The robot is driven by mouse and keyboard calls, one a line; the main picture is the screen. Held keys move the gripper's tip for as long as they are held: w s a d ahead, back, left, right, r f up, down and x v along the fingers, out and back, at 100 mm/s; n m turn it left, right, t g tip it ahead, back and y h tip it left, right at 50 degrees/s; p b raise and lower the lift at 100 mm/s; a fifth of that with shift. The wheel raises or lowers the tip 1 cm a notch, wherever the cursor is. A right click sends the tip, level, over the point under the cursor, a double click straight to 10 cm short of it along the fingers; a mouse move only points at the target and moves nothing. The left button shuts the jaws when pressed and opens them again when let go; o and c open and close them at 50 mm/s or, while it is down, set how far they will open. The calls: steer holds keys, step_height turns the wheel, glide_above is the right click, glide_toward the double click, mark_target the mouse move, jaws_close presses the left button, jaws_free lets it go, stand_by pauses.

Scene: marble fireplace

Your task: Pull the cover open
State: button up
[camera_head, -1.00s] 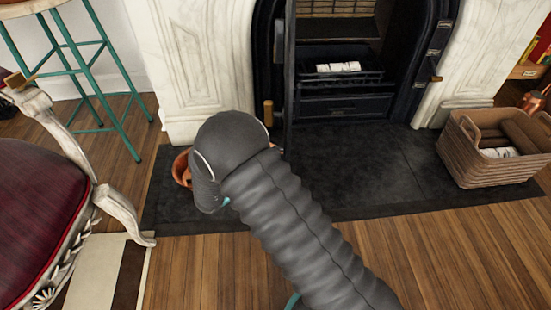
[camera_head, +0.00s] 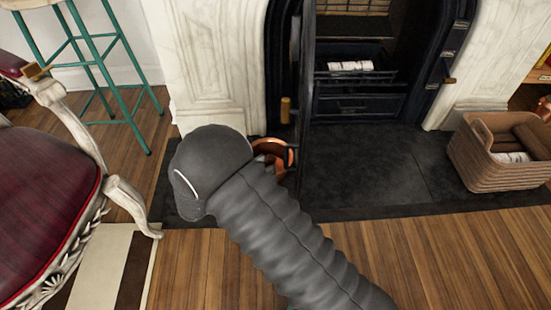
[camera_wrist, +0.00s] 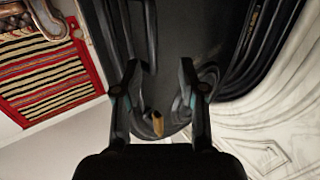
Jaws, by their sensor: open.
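The cover (camera_head: 305,90) is a dark metal panel at the left of the fireplace opening. It stands out from the opening, seen nearly edge-on in the head view. A brass handle (camera_head: 285,110) shows on its left side. In the wrist view the dark cover (camera_wrist: 180,40) fills the middle, and the brass handle (camera_wrist: 158,124) shows low between the fingers. My gripper (camera_wrist: 158,68) has its two fingers spread apart with nothing held. I cannot tell whether a finger touches the cover. In the head view my own arm hides the gripper.
A copper pot (camera_head: 273,152) stands on the dark hearth (camera_head: 365,170) beside my arm. A wicker basket (camera_head: 490,165) is at the right. A red chair (camera_head: 45,200) and a teal stool (camera_head: 105,75) are at the left. Wooden floor is clear in front.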

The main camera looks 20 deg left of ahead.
steer(key=shift+v, duration=2.25)
steer(key=shift+f, duration=0.1)
